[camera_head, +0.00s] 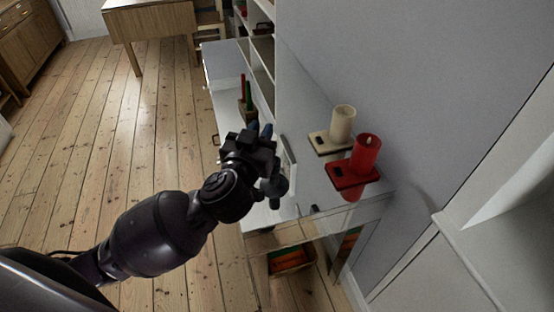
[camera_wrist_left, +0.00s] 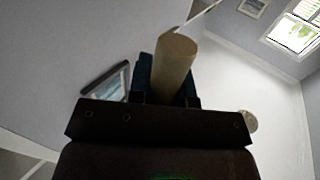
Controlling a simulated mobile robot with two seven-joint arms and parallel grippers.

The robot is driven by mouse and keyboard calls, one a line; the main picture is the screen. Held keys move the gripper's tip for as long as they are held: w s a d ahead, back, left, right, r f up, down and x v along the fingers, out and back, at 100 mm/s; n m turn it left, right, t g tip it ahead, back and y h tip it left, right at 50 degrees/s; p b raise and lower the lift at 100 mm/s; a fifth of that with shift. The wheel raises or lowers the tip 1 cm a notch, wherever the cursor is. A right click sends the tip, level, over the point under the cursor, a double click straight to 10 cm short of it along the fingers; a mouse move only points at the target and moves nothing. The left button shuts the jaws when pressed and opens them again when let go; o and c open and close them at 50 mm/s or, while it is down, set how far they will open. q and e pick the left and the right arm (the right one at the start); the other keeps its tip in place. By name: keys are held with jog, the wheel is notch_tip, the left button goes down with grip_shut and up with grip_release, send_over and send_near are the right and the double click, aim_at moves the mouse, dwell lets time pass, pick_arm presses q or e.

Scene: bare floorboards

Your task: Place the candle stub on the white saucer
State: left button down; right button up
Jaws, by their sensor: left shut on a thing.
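My left gripper (camera_head: 261,131) is above the white surface beside the wall, with its dark blue fingertips pointing away from me. In the left wrist view, the gripper (camera_wrist_left: 167,88) is shut on a pale beige cylinder, which looks like the candle stub (camera_wrist_left: 173,62). The stub sticks out beyond the fingers, and its lower part is hidden between them. In the head view I cannot make out the held stub behind the gripper. I cannot pick out the white saucer in either view. My right gripper is not in view.
Open floor lies left.

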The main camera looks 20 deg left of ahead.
pick_arm(q)
jog(key=w+r+n+g+y, duration=0.3)
jog(key=w+r+n+y, duration=0.4)
jog(key=y, duration=0.3)
jog(key=shift+w+a+r, duration=0.15)
jog(key=shift+w+r, duration=0.2)
jog(key=shift+r, duration=0.3)
jog(key=shift+f, duration=0.1)
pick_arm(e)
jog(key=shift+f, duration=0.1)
